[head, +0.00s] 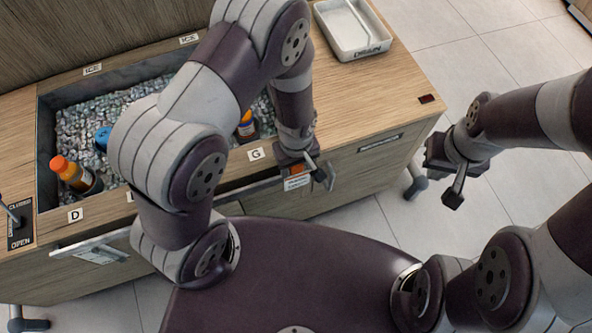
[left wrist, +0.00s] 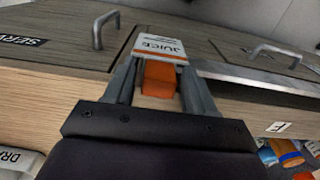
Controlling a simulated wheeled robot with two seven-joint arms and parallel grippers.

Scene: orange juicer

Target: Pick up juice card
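The juice card (head: 297,183) is white with dark print reading "JUICE" and has an orange part. In the left wrist view the white card (left wrist: 160,48) lies just past the fingertips, with the orange block between the fingers. My left gripper (head: 318,174) is at the card, one finger on each side of the orange block (left wrist: 160,78). I cannot tell whether the fingers press on it. My right gripper (head: 453,182) is over the floor at the right, away from the card; its opening is unclear.
An ice bin (head: 46,130) in the counter holds bottles, including an orange-capped one (head: 75,174). A white drain tray (head: 352,28) sits at the back right. Floor at the right is free.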

